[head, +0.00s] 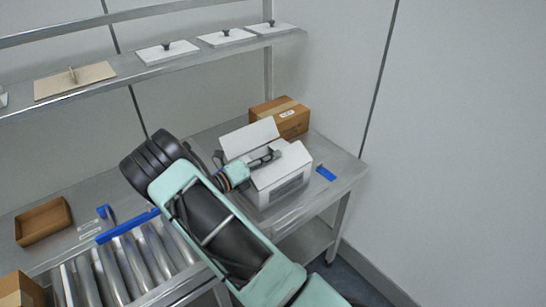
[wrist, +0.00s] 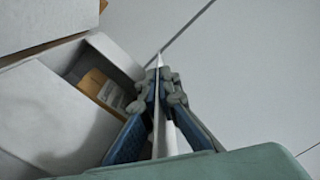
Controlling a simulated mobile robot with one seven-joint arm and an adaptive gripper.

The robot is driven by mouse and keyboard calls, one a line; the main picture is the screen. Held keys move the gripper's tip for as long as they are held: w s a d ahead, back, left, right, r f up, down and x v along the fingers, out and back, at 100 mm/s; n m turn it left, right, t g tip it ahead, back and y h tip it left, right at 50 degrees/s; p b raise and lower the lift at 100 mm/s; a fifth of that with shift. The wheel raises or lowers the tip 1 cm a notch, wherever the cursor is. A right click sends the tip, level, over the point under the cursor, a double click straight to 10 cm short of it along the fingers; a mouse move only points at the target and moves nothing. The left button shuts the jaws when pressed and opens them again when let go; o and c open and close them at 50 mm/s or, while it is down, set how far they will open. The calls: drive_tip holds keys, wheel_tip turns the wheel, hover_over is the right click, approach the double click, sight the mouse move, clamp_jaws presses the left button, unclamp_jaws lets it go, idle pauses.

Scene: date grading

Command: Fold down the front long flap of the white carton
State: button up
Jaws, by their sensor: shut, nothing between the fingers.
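The white carton (head: 298,172) stands on the metal table, with a grey printed patch on its near side. One wide white flap (head: 249,138) stands up at its far left side. My gripper (head: 272,158) is shut and empty, over the top of the carton; contact cannot be told. The arm hides part of the carton's left side. In the wrist view, my shut fingers (wrist: 162,85) point away beside white carton panels (wrist: 50,115). A thin white strip (wrist: 158,120) shows edge-on along the fingers; I cannot tell which panel it is. The front long flap is not clearly distinguishable.
A brown box (head: 282,118) stands behind the carton. A blue item (head: 326,174) lies on the table to its right. Rollers (head: 130,262) with a blue bar (head: 128,225) and a brown tray (head: 43,221) are at left. A shelf (head: 140,76) holding several panels runs above.

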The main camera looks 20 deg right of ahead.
drive_tip(key=o, duration=0.4)
drive_tip(key=v, duration=1.2)
